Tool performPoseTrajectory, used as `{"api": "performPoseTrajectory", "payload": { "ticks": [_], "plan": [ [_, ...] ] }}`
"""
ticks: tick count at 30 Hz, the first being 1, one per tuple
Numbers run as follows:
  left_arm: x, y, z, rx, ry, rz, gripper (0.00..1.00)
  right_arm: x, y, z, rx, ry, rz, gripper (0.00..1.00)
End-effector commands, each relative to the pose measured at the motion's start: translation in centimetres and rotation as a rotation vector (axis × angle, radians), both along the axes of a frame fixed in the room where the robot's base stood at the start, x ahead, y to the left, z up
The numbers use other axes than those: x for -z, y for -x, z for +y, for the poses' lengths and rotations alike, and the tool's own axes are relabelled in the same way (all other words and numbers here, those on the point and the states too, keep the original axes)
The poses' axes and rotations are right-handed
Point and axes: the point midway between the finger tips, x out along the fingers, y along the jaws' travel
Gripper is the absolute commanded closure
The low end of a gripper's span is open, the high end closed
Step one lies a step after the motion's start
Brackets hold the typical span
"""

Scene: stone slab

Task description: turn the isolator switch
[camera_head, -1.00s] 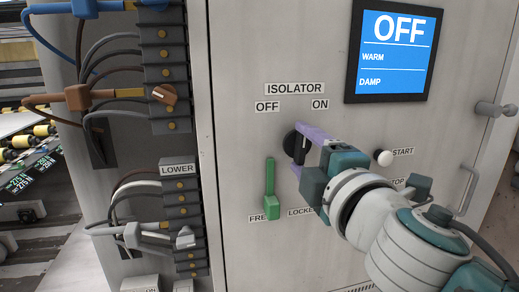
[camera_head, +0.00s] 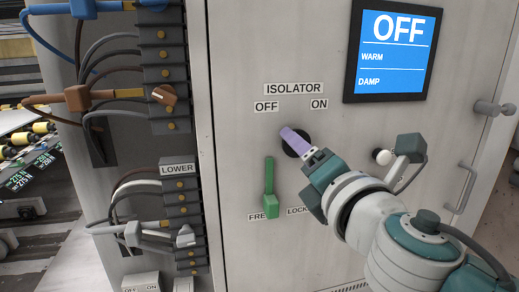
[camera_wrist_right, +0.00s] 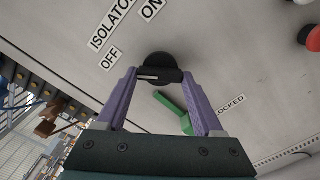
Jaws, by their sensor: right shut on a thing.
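The isolator switch is a black round knob (camera_head: 289,151) on the grey cabinet door, under the ISOLATOR, OFF and ON labels. My right gripper (camera_head: 287,134) reaches it from the lower right; one purple finger covers much of the knob, and the other finger is hidden there. In the right wrist view the knob (camera_wrist_right: 158,60) has a bar handle with a white mark, and my right gripper (camera_wrist_right: 160,76) is shut on that bar, a finger at each end. The white-marked end lies toward the OFF label side. The screen (camera_head: 397,50) reads OFF, WARM, DAMP. My left gripper is not in view.
A green lever (camera_head: 269,190) sits just below the knob, close to my right wrist. Cables and terminals (camera_head: 170,80) fill the bay on the left.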

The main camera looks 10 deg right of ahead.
Motion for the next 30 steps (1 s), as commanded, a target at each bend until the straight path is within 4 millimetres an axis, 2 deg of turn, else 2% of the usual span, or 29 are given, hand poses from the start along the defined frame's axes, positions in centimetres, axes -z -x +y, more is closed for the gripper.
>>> {"api": "performPoseTrajectory", "payload": {
  "ticks": [17, 18, 26, 30],
  "plan": [
    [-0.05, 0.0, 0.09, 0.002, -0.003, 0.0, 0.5, 0.0, -0.02, -0.11, 0.002, 0.04, -0.002, 0.87],
    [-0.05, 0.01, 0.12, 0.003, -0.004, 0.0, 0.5, 0.0, -0.02, -0.11, 0.002, 0.04, -0.002, 0.3],
    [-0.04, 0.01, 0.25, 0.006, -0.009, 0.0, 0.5, 0.0, -0.01, -0.06, 0.001, 0.037, -0.002, 0.01],
    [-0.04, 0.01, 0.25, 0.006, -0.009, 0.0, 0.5, 0.0, -0.01, -0.04, 0.001, 0.036, -0.002, 0.01]
  ]
}}
